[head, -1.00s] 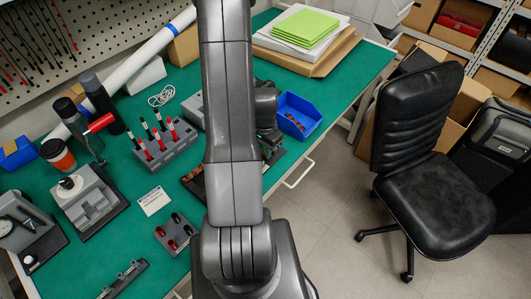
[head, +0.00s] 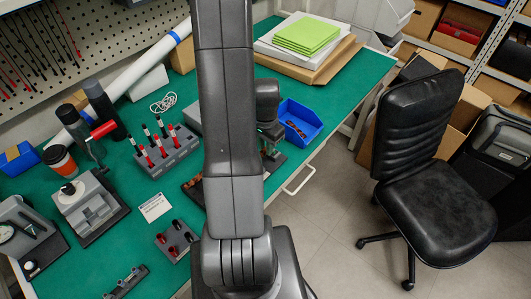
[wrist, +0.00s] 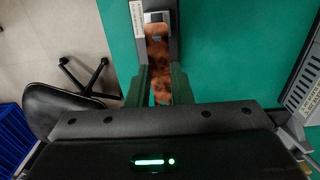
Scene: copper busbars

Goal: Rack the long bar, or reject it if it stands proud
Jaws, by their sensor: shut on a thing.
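In the wrist view my gripper (wrist: 162,88) is shut on a mottled copper bar (wrist: 158,72), with one dark finger on each side. The bar's far end lies at a narrow grey fixture (wrist: 172,42) with a pale label strip. A bright metal part of the fixture sits at that end; I cannot tell whether the bar touches it or stands proud. In the head view my wrist (head: 267,105) shows beside my arm, over a dark fixture at the table's right edge.
A blue bin (head: 299,122) with copper-coloured pieces stands right of my wrist. Left of my arm are a grey block of red and black tools (head: 168,152), a small grey block (head: 175,240) and a white card (head: 154,206). A black chair (head: 430,190) stands beside the table.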

